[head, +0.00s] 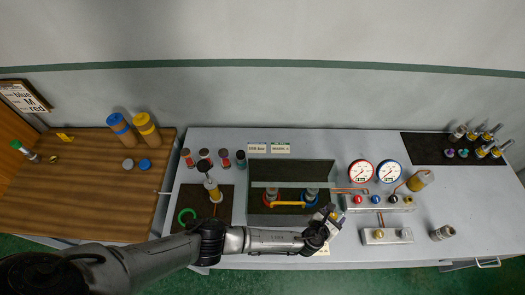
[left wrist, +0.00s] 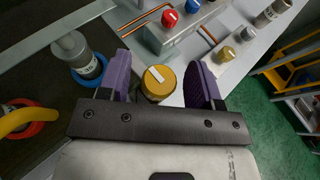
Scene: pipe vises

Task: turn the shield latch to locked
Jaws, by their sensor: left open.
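A round yellow knob (left wrist: 159,82) with a white bar across its top shows in the left wrist view; it appears to be the shield latch. My left gripper (left wrist: 164,74) is open, with one purple finger on each side of the knob and a visible gap on the right. I cannot tell whether the left finger touches it. In the head view my left gripper (head: 332,217) is at the front right corner of the shielded bay (head: 290,172) and mostly hides the knob. My right gripper is not in view.
Inside the bay are a blue-ringed vise (left wrist: 86,63) and a yellow handle (left wrist: 18,121). A panel with red and blue knobs (head: 375,202) and two gauges (head: 361,172) stand to the right. A smaller knob box (head: 386,236) is nearer the front edge.

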